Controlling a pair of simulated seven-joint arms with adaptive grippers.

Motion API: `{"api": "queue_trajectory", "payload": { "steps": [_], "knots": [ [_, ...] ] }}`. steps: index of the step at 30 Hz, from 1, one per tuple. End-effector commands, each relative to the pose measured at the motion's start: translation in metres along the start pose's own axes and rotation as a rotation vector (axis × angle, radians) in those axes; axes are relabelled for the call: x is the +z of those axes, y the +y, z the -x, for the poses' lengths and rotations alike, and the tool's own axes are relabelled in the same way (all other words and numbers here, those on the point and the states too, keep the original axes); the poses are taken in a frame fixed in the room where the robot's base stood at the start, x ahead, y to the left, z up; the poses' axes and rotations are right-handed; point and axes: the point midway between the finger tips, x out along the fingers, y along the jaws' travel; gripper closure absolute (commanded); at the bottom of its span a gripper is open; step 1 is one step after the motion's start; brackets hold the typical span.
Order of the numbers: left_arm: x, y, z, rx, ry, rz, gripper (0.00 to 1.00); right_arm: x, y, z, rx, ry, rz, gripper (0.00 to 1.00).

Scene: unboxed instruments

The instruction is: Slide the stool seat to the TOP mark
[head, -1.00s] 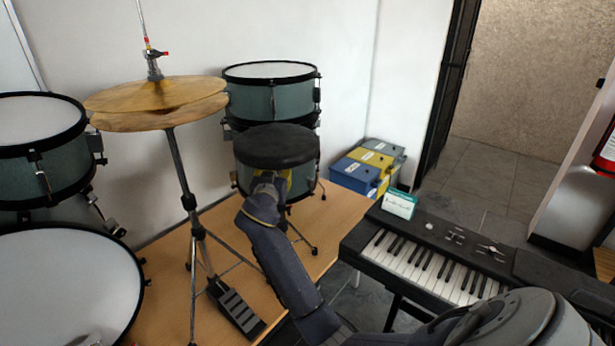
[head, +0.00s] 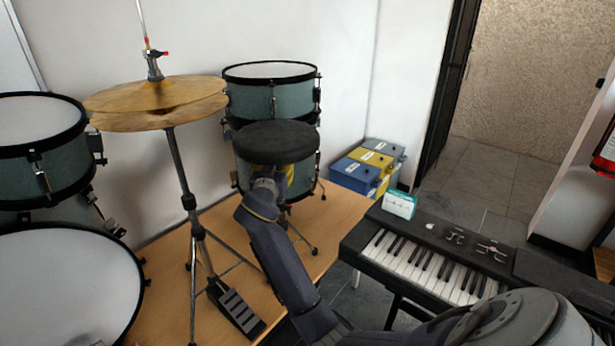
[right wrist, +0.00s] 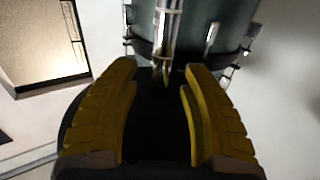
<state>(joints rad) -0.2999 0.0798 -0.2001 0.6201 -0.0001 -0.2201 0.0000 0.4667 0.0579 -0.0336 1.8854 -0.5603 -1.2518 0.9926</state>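The stool seat (head: 277,142) is a round black cushion in front of a teal drum in the head view. My right gripper (head: 272,178) is at its near underside, with its yellow fingers partly hidden below the seat. In the right wrist view, the two yellow fingers of the gripper (right wrist: 160,85) are apart, with the dark seat (right wrist: 155,135) behind and between them. A shiny metal post (right wrist: 166,40) shows just beyond the fingertips. Whether the fingers touch the seat cannot be told. No TOP mark is readable. My left gripper is not in view.
Cymbals (head: 158,98) on a stand are left of the seat, with drums (head: 45,160) farther left. A keyboard (head: 430,262) with a small box (head: 399,204) on it is at right. Blue and yellow cases (head: 365,170) stand behind. The wooden platform (head: 345,215) has bare room.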

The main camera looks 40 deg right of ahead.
Motion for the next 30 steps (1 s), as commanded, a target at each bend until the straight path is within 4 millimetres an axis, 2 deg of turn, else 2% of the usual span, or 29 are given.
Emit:
{"api": "queue_trajectory", "payload": {
  "steps": [14, 30],
  "knots": [
    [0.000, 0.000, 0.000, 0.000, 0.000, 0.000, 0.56, 0.003, -0.001, 0.002, -0.001, -0.005, 0.002, 0.55],
    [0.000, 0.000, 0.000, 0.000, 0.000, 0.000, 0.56, 0.003, -0.001, 0.046, -0.002, -0.006, 0.000, 0.55]
  ]
}}
